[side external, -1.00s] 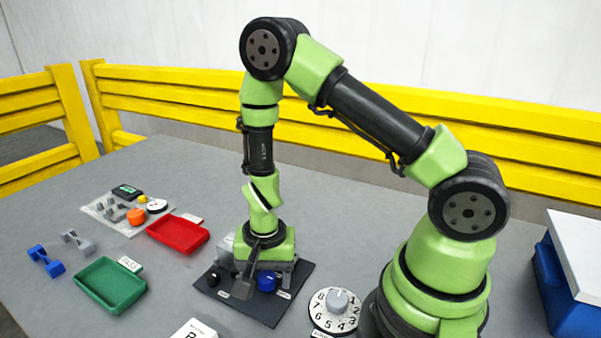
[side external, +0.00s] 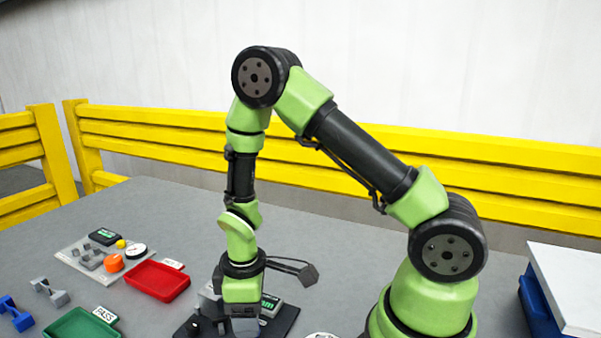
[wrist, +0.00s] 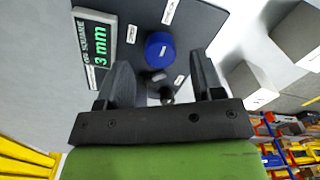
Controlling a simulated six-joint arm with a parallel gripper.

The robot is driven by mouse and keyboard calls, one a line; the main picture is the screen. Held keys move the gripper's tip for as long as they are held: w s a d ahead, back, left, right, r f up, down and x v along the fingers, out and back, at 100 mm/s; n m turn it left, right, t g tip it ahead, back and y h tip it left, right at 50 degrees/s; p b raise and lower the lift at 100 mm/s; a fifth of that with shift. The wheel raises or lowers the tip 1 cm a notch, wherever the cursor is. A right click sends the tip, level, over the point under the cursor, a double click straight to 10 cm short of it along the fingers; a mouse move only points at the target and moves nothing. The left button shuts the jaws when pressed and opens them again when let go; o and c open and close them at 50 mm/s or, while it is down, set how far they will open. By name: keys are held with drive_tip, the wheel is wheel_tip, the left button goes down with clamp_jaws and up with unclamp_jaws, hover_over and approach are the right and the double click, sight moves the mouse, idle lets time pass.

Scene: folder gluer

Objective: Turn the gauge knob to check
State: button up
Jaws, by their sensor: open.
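The gauge stands on a dark base plate (side external: 286,321). In the wrist view its display (wrist: 95,46) reads 3 mm in green, beside a round blue knob (wrist: 160,47). A smaller dark knob (wrist: 166,94) and a grey part show between my fingers, partly hidden. Small white labels lie near the knobs. My gripper (wrist: 160,62) is open and empty, pointing down over the plate, with the blue knob just ahead of the gap between its fingertips. In the side view my wrist hides the blue knob, and the fingers cannot be made out.
A red tray (side external: 157,290) and a green tray (side external: 84,333) lie left of the gauge. Grey (side external: 50,292) and blue (side external: 15,313) parts lie further left. A pale mat (side external: 75,262) holds several small items. A blue bin (side external: 537,312) with a white top stands at right.

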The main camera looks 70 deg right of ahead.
wheel_tip(320, 180, up, 16)
drive_tip(key=s+m+t, duration=0.1)
drive_tip(key=m+t, duration=0.1)
drive_tip(key=m, duration=0.1)
drive_tip(key=s+a+r+m+t+y, duration=0.1)
drive_tip(key=s+r+m+t, duration=0.3)
drive_tip(key=s+r, duration=0.5)
drive_tip(key=shift+r+m+t, duration=0.4)
drive_tip(key=shift+r+m, duration=0.1)
drive_tip(key=shift+m, duration=0.3)
drive_tip(key=shift+s+a+r+m+t+y, duration=0.1)
drive_tip(key=shift+s+r+m+t+y, duration=0.1)
drive_tip(key=shift+s, duration=0.2)
drive_tip(key=shift+s+a+r+m+t+y, duration=0.1)
drive_tip(key=shift+s+r+m, duration=0.1)
drive_tip(key=shift+s, duration=0.15)
